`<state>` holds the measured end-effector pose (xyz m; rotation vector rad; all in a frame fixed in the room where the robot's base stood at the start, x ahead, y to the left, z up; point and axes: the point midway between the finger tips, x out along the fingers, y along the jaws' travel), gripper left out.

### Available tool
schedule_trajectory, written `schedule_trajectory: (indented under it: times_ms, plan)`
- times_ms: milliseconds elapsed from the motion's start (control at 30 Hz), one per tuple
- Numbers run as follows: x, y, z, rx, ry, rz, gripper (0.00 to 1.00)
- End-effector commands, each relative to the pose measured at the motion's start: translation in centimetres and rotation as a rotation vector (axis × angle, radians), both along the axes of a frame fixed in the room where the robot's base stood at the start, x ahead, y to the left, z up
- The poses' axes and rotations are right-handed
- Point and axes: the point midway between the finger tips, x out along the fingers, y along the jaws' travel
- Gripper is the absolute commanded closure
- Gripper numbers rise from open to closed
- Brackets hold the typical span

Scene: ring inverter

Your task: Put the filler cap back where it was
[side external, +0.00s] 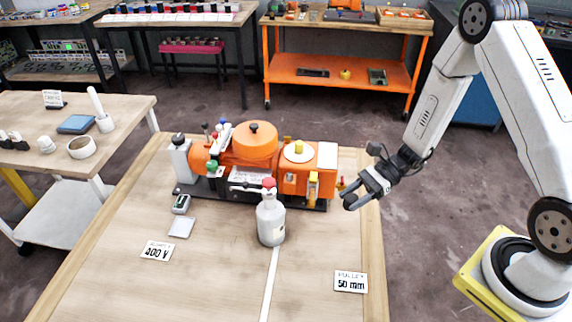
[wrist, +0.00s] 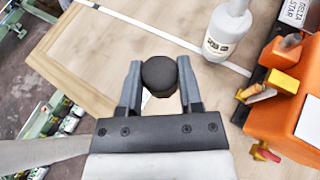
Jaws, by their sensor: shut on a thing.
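My gripper (wrist: 158,72) is shut on a dark, rounded cap (wrist: 158,78), which I take to be the filler cap, between its two fingers in the wrist view. In the side view my gripper (side external: 362,194) hangs over the table's right edge, just right of the orange machine (side external: 252,147) and apart from it. The machine lies on a dark base and has an orange lid, a white disc with a yellow knob, and a grey cylinder at its left end. I cannot tell which opening the cap belongs to.
A grey bottle with a red top (side external: 270,218) stands in front of the machine; it also shows in the wrist view (wrist: 226,35). Cards reading 400 V (side external: 158,251) and 50 mm (side external: 350,282) are on the table. The table's front is mostly clear.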

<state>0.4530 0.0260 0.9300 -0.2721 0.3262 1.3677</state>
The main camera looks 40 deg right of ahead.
Motion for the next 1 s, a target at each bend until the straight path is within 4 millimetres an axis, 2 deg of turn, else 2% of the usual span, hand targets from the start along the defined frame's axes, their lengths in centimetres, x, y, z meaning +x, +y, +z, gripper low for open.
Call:
schedule_trajectory:
  times_ms: [33,300,500,700,1000]
  plan:
    - [0.7,0.1,1.1,-0.002,-0.006,-0.018,1.0]
    - [3.7,0.8,6.2,-0.001,-0.005,-0.125,1.0]
    - [4.9,1.2,9.0,0.0,-0.003,-0.18,1.0]
    - [5.4,1.4,10.3,0.0,0.0,-0.205,1.0]
    - [5.8,1.5,10.3,0.0,0.001,-0.209,1.0]
